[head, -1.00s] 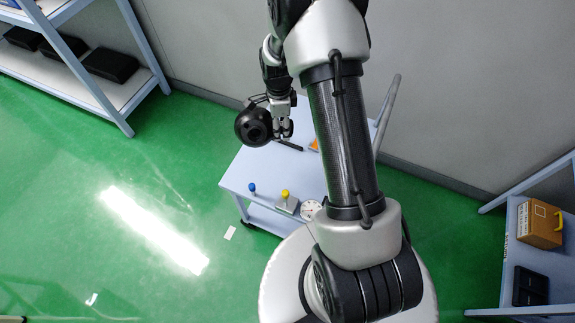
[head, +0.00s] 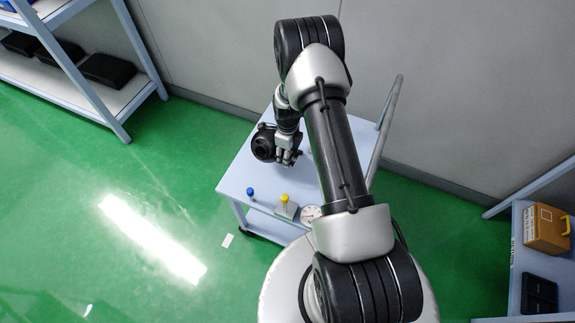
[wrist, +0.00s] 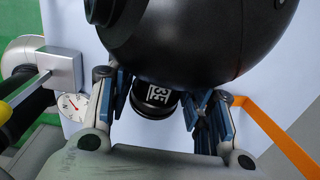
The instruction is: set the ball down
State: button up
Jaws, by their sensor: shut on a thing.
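The ball is a large glossy black sphere (head: 263,143) with a round lens-like face, at the left of my gripper (head: 287,158) in the head view. In the wrist view the ball (wrist: 210,35) fills the top, and a short black neck with a white label (wrist: 155,98) shows below it. My gripper's fingers (wrist: 160,92) stand on both sides of this neck and are shut on the ball. In the head view the ball is over the left part of the pale cart top (head: 237,178). I cannot tell whether it touches the top.
A blue knob (head: 250,191), a yellow-topped piece on a metal block (head: 286,204) and a white dial (head: 310,214) stand along the cart's near side. An orange strip (wrist: 275,132) lies at the right in the wrist view. A wall is behind the cart.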

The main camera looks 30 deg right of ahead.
jog(key=shift+f+b, duration=0.75)
jog(key=shift+f, duration=2.25)
jog(key=shift+f, duration=0.2)
jog(key=o, duration=1.5)
jog(key=shift+r, duration=0.15)
